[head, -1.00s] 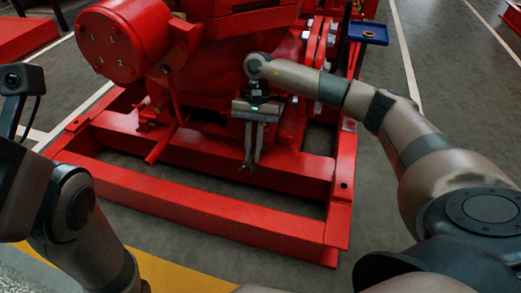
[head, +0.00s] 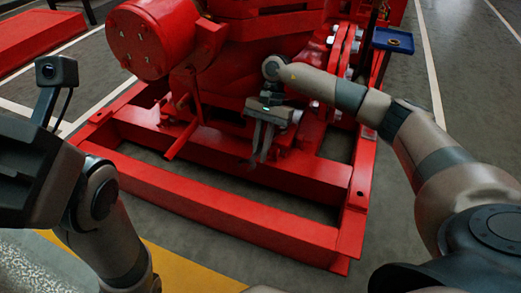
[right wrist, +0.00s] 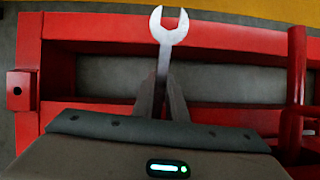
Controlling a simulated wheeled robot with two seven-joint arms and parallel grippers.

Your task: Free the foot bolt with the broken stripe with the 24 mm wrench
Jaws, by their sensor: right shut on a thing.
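My right gripper (head: 256,160) is over the front part of the red pumpset base (head: 215,204), fingers pointing down. It is shut on the wrench (right wrist: 166,38), a pale steel open-ended one whose jaw sticks out past the fingertips in the right wrist view. The jaw appears over the base's red front rail in that view, with no bolt seen in it. In the head view the wrench is too small and blurred to make out. I cannot make out the foot bolt with the broken stripe in either view. My left arm is at the left of the head view, its fingers not visible.
The red pump body with a round drum (head: 152,38) stands behind my right gripper. A bolted flange (head: 343,60) is to its right, near my right forearm. A small blue tray (head: 393,40) is at upper right.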

